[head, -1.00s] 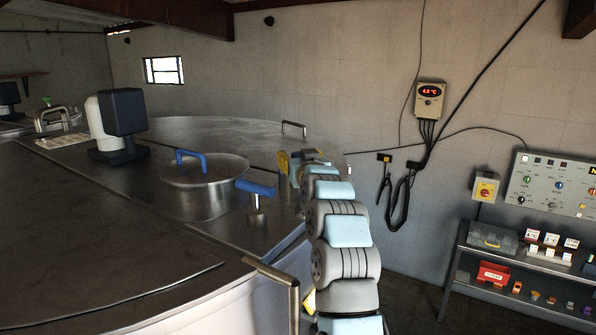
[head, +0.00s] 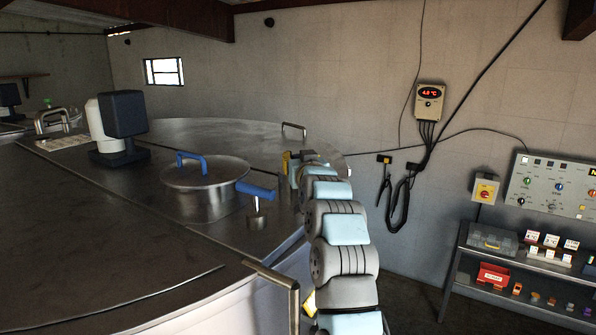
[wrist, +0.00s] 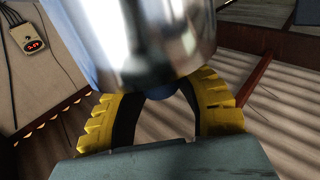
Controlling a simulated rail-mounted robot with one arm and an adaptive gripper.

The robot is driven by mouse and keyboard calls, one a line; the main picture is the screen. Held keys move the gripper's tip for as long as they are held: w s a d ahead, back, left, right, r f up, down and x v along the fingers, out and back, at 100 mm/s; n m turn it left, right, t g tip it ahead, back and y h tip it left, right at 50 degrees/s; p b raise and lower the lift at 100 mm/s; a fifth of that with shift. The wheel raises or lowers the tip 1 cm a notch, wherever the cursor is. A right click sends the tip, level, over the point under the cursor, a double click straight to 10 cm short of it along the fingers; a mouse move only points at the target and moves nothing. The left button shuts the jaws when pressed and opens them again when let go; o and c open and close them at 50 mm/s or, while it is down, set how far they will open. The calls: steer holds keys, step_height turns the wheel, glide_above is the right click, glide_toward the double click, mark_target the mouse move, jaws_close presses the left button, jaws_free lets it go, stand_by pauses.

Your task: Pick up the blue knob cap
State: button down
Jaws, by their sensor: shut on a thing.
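My gripper (wrist: 158,117) shows in the wrist view with its two yellow ribbed fingers curved inward. They are shut on a blue piece, which I take for the blue knob cap (wrist: 184,89); only a little of it shows between the fingertips. A blurred, shiny metal cylinder fills the upper middle of that view and hides most of the piece. In the head view my gripper (head: 288,163) is small, at the end of my arm above the tank top, and the piece in it cannot be made out.
A blue T-handle (head: 257,190) on a metal post stands left of my gripper. Beside it is a round lid (head: 206,173) with a blue handle. A dark monitor (head: 124,113) stands farther left. A metal shelf (head: 462,250) with small items is at the right.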

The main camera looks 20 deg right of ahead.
steer(key=shift+r, duration=0.15)
step_height(320, 180, up, 28)
steer(key=p, duration=0.9)
steer(key=shift+f, duration=0.2)
stand_by(0.3)
